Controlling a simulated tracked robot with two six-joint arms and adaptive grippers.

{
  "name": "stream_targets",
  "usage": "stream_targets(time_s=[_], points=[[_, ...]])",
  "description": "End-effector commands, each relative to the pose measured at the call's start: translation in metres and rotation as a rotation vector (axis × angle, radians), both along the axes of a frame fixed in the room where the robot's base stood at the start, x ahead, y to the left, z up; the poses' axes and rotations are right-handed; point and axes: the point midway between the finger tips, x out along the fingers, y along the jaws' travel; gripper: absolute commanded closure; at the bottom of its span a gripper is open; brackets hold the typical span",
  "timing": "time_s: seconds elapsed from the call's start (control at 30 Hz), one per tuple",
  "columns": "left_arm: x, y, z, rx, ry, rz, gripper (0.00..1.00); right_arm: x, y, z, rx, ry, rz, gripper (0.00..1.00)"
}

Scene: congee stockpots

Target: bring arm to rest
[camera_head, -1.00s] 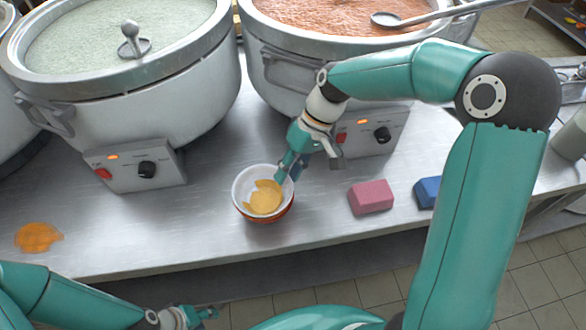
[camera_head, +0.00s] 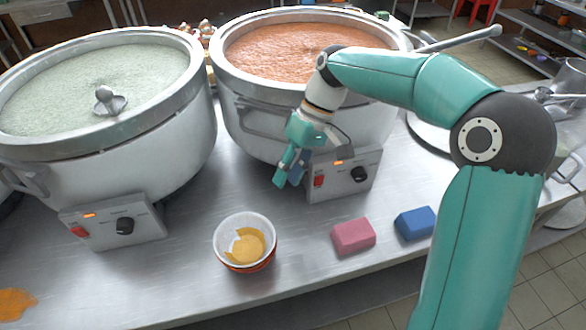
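My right gripper (camera_head: 290,181) shows in the head view in front of the right stockpot, with its fingertips pointing down. Its fingers stand apart, with nothing seen between them. It hangs above and to the right of the bowl (camera_head: 231,225), clear of it. The bowl is white inside and orange-red outside, stands upright on the counter and has yellow pieces (camera_head: 248,247) in it. My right arm reaches in from the lower right, bent at the elbow. My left gripper is out of view.
A pot of pale green congee (camera_head: 75,160) and a pot of orange-red congee (camera_head: 250,102) stand behind on the steel counter (camera_head: 180,280). A pink block (camera_head: 353,236) and a blue block (camera_head: 415,223) lie at right. An orange spill (camera_head: 14,304) is at lower left.

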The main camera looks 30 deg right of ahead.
Motion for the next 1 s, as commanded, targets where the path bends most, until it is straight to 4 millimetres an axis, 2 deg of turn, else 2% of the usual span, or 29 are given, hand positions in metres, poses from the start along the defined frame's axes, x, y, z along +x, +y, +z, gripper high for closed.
stream_targets(time_s=[0.57,0.67,1.0], points=[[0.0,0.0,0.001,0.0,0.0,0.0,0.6,0.0,-0.002,0.004,0.0,0.0,-0.001,0.69],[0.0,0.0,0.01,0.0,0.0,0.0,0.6,0.0,-0.002,0.013,0.0,-0.001,0.0,0.69],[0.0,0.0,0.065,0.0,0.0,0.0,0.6,0.0,-0.002,0.067,0.0,-0.001,0.0,0.69]])
